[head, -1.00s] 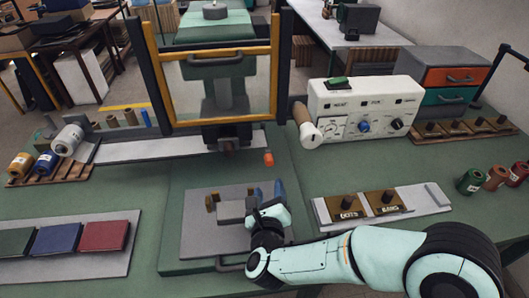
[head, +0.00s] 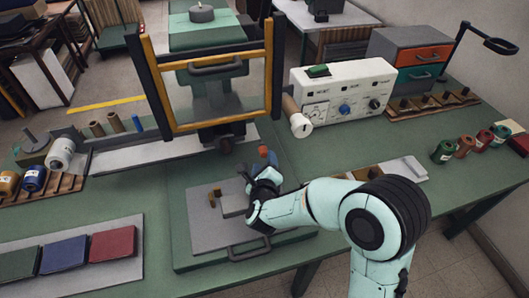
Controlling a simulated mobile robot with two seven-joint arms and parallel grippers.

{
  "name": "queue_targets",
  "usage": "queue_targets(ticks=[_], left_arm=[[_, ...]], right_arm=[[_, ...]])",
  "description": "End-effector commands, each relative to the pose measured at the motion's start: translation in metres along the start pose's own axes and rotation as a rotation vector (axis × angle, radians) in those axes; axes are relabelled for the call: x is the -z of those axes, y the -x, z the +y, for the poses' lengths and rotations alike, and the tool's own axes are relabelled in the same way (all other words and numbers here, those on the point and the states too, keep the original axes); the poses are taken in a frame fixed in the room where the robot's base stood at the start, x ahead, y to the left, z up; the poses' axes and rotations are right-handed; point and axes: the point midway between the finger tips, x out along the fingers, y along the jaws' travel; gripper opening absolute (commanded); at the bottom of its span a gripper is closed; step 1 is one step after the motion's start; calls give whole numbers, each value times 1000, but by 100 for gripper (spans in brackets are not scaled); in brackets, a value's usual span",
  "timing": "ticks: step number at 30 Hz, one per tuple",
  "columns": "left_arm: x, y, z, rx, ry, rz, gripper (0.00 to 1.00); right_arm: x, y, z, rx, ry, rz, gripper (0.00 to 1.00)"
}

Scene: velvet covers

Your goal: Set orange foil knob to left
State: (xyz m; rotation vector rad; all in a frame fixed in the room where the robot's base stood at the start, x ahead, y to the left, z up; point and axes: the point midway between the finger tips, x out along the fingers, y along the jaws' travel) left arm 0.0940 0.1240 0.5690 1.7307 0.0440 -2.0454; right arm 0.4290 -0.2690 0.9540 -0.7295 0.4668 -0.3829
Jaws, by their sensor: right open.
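The white control box (head: 338,88) stands at the back right of the green bench. Its front has a blue knob (head: 345,110), a black knob (head: 375,104) and a pale dial (head: 317,113); its labels are too small to read. I cannot tell which of these is the orange foil knob. A small orange piece (head: 263,151) shows just behind my right gripper (head: 257,170). My right gripper is open above the right side of the grey press plate, left of and in front of the box. Whether it touches the orange piece is unclear. My left gripper is out of view.
The press frame with its yellow-edged guard (head: 212,122) stands behind the plate (head: 205,232). My forearm covers the bench front right.

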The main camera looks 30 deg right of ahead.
Motion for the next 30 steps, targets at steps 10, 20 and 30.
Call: queue_targets(ticks=[10,20,30], left_arm=[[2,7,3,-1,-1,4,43],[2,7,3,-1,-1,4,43],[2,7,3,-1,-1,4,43]], right_arm=[[0,-51,0,0,0,1,54],[0,-57,0,0,-1,0,54],[0,-56,0,0,-2,0,0]])
